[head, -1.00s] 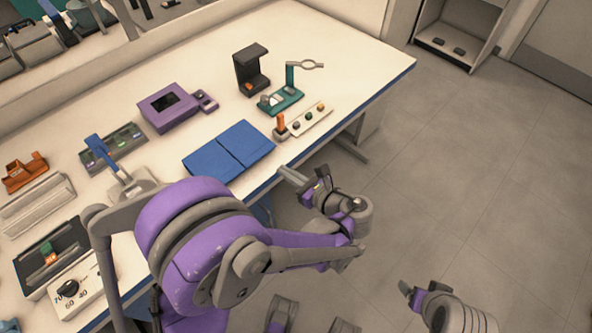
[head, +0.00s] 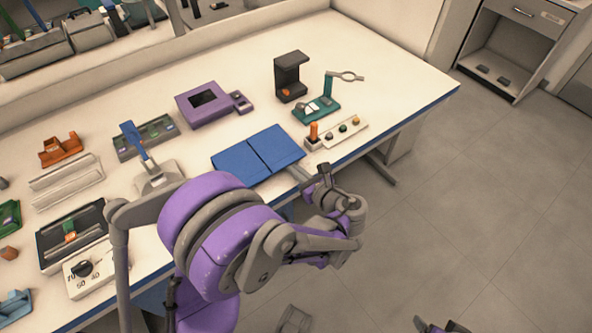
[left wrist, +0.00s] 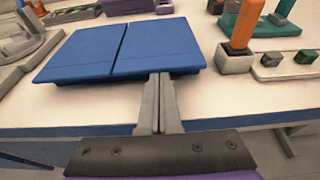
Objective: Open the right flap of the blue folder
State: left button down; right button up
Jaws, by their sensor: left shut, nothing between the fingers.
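The blue folder (head: 232,162) lies flat on the white table near its front edge. A dark seam divides it into a left flap and a right flap (head: 276,149), and both lie closed. It also shows in the left wrist view (left wrist: 85,52), with its right flap (left wrist: 158,45) just beyond my fingers. My left gripper (head: 298,174) is at the table's front edge, close to the near side of the right flap. In the left wrist view its fingers (left wrist: 160,80) are together and empty, with the tips at the flap's near edge; I cannot tell whether they touch. My right gripper (head: 428,326) is only partly in view at the bottom.
A white button strip with an orange handle (head: 314,130) stands right of the folder. A teal stand (head: 317,108) and a black device (head: 290,77) are behind it. A purple device (head: 205,103) is behind the folder. A grey stand with a blue lever (head: 157,180) is to its left.

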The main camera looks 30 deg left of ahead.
pick_arm(q)
jog(key=shift+r+p, duration=1.1)
jog(key=shift+r, duration=0.6)
jog(key=shift+w+a+r+p, duration=0.1)
jog(key=shift+a+r+p, duration=0.1)
jog(key=shift+r+p, duration=0.45)
jog(key=shift+w+a+r+p, duration=0.1)
jog(key=shift+a+r+p, duration=0.2)
jog(key=shift+r, duration=0.6)
jog(key=shift+d, duration=0.1)
jog(key=shift+r, duration=0.15)
